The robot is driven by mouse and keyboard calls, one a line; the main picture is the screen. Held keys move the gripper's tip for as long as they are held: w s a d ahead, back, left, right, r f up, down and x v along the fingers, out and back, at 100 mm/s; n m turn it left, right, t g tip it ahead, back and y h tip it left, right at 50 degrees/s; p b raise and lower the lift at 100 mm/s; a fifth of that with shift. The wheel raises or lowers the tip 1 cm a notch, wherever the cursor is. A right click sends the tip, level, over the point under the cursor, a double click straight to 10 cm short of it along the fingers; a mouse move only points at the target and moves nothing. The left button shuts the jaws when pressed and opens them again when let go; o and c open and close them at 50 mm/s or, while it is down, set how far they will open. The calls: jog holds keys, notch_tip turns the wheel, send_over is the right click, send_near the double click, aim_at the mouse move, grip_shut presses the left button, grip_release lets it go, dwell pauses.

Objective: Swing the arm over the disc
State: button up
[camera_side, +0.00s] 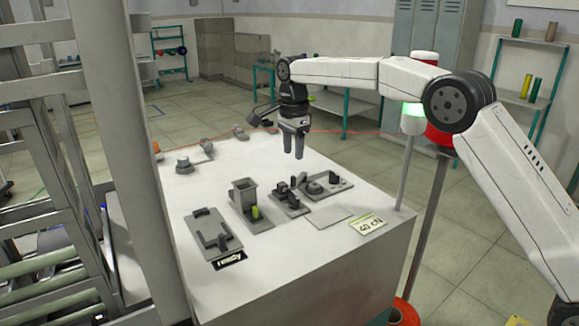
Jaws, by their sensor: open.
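My gripper (293,155) hangs above the white table, fingers pointing down. The fingers are apart, and I see nothing between them. A small dark round piece, disc-like (315,187), sits on a grey plate below and slightly right of my gripper. Another small round piece with a bluish top (183,163) stands at the table's far left, well away from my gripper. I cannot tell which of them is the disc.
A grey hopper-like box with a yellow-green cylinder (255,212) and a plate with grey brackets (212,235) stand left of my gripper. A lamp pole (400,175) rises at the table's right edge. A thin red line (350,132) crosses behind my gripper. A rack frame stands left.

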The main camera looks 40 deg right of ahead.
aim_at(293, 176)
jog(key=shift+f, duration=3.6)
grip_shut()
jog(key=shift+s+d, duration=0.1)
jog(key=shift+s, duration=0.05)
jog(key=shift+s+d, duration=0.45)
jog(key=shift+s, duration=0.1)
jog(key=shift+s+d, duration=0.6)
jog(key=shift+d, duration=0.05)
